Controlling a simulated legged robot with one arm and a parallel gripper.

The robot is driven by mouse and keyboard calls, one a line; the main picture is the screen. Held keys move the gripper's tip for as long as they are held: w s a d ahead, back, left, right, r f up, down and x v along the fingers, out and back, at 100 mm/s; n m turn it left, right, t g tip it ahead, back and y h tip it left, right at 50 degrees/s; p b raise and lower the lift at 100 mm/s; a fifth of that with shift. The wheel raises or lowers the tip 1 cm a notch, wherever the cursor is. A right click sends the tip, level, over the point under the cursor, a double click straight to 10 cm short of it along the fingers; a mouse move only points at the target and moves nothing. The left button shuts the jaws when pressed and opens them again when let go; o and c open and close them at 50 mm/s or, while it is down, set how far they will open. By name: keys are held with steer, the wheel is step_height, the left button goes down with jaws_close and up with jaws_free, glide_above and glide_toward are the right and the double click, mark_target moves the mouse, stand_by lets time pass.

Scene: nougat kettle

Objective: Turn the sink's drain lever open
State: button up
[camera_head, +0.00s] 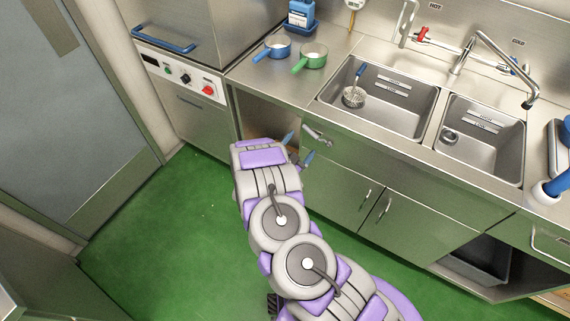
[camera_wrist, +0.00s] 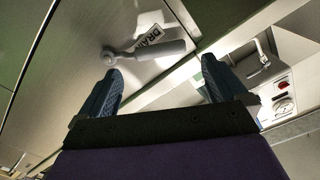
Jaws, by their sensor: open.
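The drain lever (camera_head: 318,134) is a small light-grey handle on the steel front below the left sink basin (camera_head: 405,115). In the wrist view the lever (camera_wrist: 158,50) lies just beyond the fingertips, with its round pivot at left and its handle running right. A "DRAIN" label (camera_wrist: 151,37) is beside it. My gripper (camera_head: 298,147) is open and empty, close to the lever in the head view. Its two blue fingers also show in the wrist view (camera_wrist: 158,73), spread apart. The lever appears ahead of the gap, and I see no contact.
A blue pan (camera_head: 278,46) and a green pan (camera_head: 311,55) stand on the counter. A strainer (camera_head: 353,97) is in the left basin. Cabinet doors (camera_head: 345,194) are below the lever, and an open compartment (camera_head: 265,125) is left of it. The green floor (camera_head: 165,235) is clear at left.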

mark_target(317, 137)
steer(key=v, duration=1.1)
steer(key=shift+p, duration=0.3)
steer(key=p+x, duration=0.5)
steer(key=x, duration=1.2)
steer(key=shift+p, duration=0.4)
steer(key=shift+s, duration=0.1)
steer(key=shift+c, duration=0.3)
